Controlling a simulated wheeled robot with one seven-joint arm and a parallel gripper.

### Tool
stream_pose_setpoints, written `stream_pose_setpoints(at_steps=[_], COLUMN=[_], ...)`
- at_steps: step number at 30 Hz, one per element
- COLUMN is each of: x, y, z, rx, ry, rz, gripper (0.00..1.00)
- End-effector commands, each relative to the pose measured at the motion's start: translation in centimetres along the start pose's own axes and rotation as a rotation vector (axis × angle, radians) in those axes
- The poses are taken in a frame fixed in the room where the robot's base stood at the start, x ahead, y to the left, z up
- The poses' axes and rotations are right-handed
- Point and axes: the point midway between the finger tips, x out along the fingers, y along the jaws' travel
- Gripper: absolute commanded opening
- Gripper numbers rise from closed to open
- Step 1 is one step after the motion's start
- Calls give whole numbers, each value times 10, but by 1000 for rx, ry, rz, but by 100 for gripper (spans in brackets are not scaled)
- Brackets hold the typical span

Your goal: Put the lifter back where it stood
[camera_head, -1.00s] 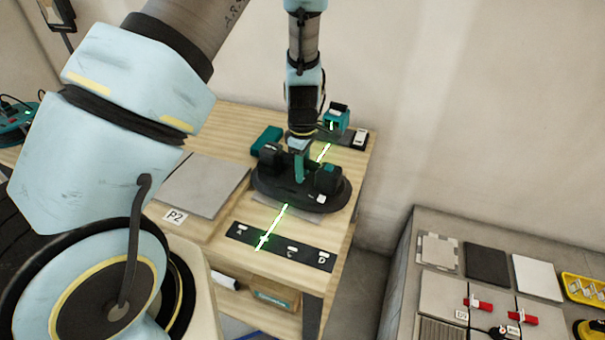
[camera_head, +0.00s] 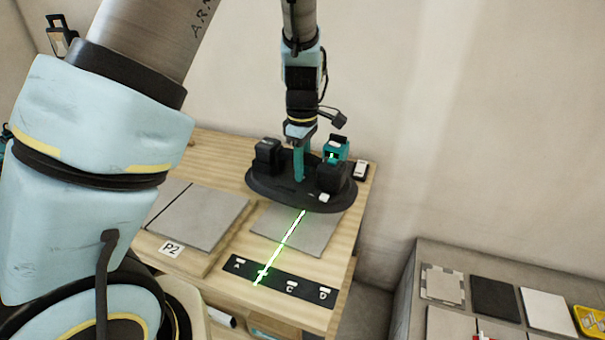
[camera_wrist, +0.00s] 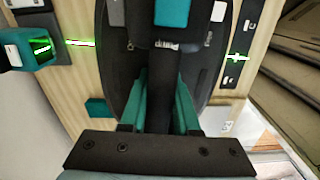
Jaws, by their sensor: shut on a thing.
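The lifter (camera_head: 262,192) is a black oval plate with two dark upright blocks and a handle between them. My gripper (camera_head: 299,172) is shut on that handle from above. The lifter looks level and appears raised over the far part of the bench, overlapping the back of a grey tile (camera_head: 315,232). Any gap beneath it is hard to judge. In the wrist view, the teal fingers of my gripper (camera_wrist: 160,100) stand either side of the dark handle, and the lifter's plate (camera_wrist: 204,62) fills the middle. The lifter hides the bench surface behind it.
A teal laser level (camera_head: 338,148) stands behind the lifter; its green line crosses the tile and a black lettered strip (camera_head: 262,278). A white-topped item (camera_head: 360,170) is beside it. Grey tiles (camera_head: 205,218) lie left by a P2 label (camera_head: 171,249). A side table (camera_head: 402,285) is right.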

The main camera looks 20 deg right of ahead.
Motion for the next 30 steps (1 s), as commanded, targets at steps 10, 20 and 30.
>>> stream_pose_setpoints(at_steps=[10,20,30], x=[-22,-39,-54], y=[1,1,1], z=[0,0,0], rx=[0,1,1], ry=[0,0,0], rz=[3,3,2], gripper=[0,0,0])
